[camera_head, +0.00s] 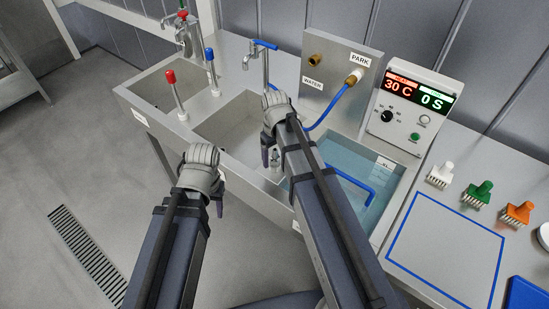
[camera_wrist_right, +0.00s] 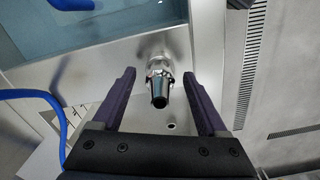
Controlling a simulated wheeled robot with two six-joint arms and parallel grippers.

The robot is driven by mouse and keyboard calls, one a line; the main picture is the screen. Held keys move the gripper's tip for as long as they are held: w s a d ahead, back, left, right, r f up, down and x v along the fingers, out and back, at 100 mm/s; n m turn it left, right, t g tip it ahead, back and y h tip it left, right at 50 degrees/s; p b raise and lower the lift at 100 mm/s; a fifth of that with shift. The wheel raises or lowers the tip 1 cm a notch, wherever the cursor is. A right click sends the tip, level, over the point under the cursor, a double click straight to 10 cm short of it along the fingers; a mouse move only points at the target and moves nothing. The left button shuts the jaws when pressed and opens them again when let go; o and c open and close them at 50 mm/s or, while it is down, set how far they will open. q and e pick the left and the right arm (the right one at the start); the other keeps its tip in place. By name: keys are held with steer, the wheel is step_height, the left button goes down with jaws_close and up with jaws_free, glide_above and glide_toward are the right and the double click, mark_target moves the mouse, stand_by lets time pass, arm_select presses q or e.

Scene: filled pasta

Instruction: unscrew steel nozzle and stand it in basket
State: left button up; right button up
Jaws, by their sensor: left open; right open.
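The steel nozzle (camera_wrist_right: 158,90) shows in the right wrist view, pointing toward the camera between the two fingers. My right gripper (camera_wrist_right: 160,95) is open around it, with a gap on each side. In the head view the nozzle (camera_head: 275,158) is a small steel piece at the front of the sinks, partly hidden by my right gripper (camera_head: 268,152). My left gripper (camera_head: 212,190) is open in front of the sinks, away from the nozzle. I cannot make out a basket for certain; a blue bent rod (camera_head: 350,180) stands in the water-filled basin.
A blue hose (camera_head: 333,110) runs from the panel marked PARK and WATER (camera_head: 343,75) past my right gripper. A control box (camera_head: 408,108) reads 30 C and 0 S. Several brushes (camera_head: 478,193) and a blue-outlined area (camera_head: 447,250) lie right.

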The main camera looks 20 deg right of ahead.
steer(key=m, duration=0.2)
steer(key=shift+m, duration=0.3)
jaws_close()
stand_by(0.6)
steer(key=n, duration=0.3)
steer(key=shift+n, duration=0.4)
steer(key=n, duration=0.7)
steer(key=shift+r+n, duration=0.1)
steer(key=shift+n, duration=0.2)
